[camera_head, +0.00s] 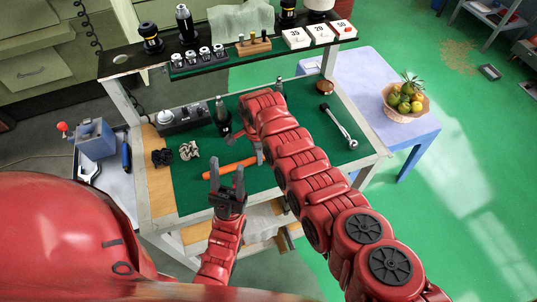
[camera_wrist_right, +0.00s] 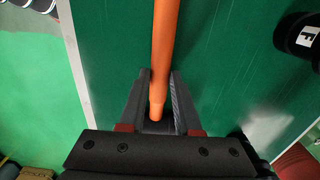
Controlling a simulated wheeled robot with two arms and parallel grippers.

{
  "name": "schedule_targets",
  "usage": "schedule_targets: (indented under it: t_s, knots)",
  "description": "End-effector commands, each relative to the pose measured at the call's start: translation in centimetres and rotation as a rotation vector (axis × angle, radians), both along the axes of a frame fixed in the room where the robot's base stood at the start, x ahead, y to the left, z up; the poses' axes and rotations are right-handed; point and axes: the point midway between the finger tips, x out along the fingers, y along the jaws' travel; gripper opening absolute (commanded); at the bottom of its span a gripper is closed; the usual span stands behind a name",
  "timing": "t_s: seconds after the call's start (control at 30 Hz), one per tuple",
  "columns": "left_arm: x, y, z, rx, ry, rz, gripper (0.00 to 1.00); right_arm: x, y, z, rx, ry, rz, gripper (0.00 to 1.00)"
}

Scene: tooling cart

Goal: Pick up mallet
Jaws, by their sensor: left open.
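The mallet's orange handle (camera_head: 228,168) lies on the green mat of the cart top; I cannot make out its head. In the right wrist view the handle (camera_wrist_right: 163,45) runs down from the top edge to between the fingers of my right gripper (camera_wrist_right: 160,82). The fingers stand on either side of it; contact is unclear. In the head view my right arm hides most of that gripper, near the handle's right end. My left gripper (camera_head: 227,178) is open and empty, in front of the handle's left part.
Beside the handle are pale (camera_head: 189,150) and black (camera_head: 162,157) small parts. A bottle (camera_head: 221,110) stands behind, a ratchet (camera_head: 339,125) lies at right. A raised shelf (camera_head: 230,58) crosses the back. A fruit basket (camera_head: 407,99) stands on the blue table (camera_head: 366,72).

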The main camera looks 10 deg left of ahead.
Motion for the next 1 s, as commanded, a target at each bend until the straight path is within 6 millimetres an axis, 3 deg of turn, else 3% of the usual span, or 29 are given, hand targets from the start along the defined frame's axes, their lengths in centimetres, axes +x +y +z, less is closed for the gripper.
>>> schedule_targets:
  t_s: [0.03, 0.17, 1.0]
  knots:
    - [0.0, 0.0, 0.0, 0.0, 0.0, 0.0, 0.5, 0.01, 0.01, 0.01, 0.0, 0.0, 0.0, 0.21]
    - [0.01, 0.0, -0.01, 0.0, 0.0, 0.0, 0.5, 0.01, 0.01, 0.01, 0.0, 0.0, 0.0, 0.0]
    - [0.0, 0.0, 0.01, 0.0, 0.0, 0.0, 0.5, 0.02, 0.02, 0.04, 0.001, -0.001, 0.0, 0.0]
